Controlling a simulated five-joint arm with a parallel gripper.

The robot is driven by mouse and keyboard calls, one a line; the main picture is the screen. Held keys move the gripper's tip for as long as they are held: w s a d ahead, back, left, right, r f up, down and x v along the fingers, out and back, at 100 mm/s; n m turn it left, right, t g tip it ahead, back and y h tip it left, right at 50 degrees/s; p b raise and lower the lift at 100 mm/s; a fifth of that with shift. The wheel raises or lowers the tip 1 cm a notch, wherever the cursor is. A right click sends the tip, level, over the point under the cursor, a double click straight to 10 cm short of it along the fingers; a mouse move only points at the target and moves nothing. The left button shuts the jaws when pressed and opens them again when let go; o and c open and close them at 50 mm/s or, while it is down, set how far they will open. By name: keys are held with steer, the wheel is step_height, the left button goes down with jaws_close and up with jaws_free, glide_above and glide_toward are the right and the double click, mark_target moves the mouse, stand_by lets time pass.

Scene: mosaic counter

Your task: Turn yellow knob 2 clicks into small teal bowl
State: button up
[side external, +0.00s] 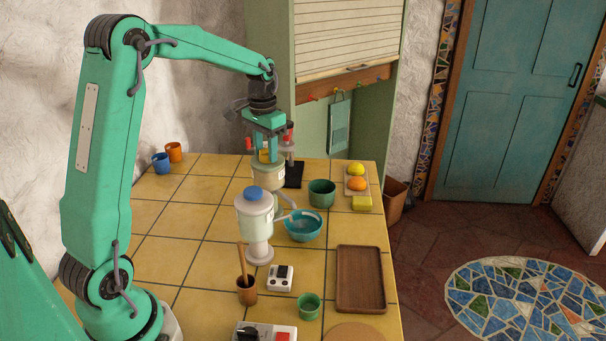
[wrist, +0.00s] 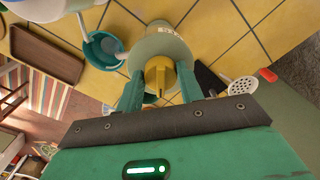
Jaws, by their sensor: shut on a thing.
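The yellow knob (wrist: 160,72) sits on top of a cream dispenser (side external: 268,177), whose rounded body also shows in the wrist view (wrist: 158,44). My gripper (side external: 266,154) is above the dispenser with its fingers on both sides of the knob, shut on it. In the side view the fingers partly hide the knob. The small teal bowl (side external: 303,227) stands on the counter in front of the dispenser. In the wrist view a pale spout reaches over the bowl (wrist: 97,52). I cannot make out any contents clearly.
A second dispenser with a blue knob (side external: 254,194) stands close in front. A dark green bowl (side external: 321,194) is to the right. A wooden tray (side external: 360,280), a small green cup (side external: 308,307) and a switch box (side external: 280,278) lie nearer. A black-based stand (side external: 293,176) is behind.

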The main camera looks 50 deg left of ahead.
mark_target(265, 150)
steer(key=m, duration=0.6)
steer(key=shift+d, duration=0.15)
steer(key=shift+m, duration=0.4)
steer(key=o, duration=1)
steer(key=shift+r, duration=0.15)
steer(key=shift+s+r, duration=0.2)
steer(key=shift+r, duration=3.6)
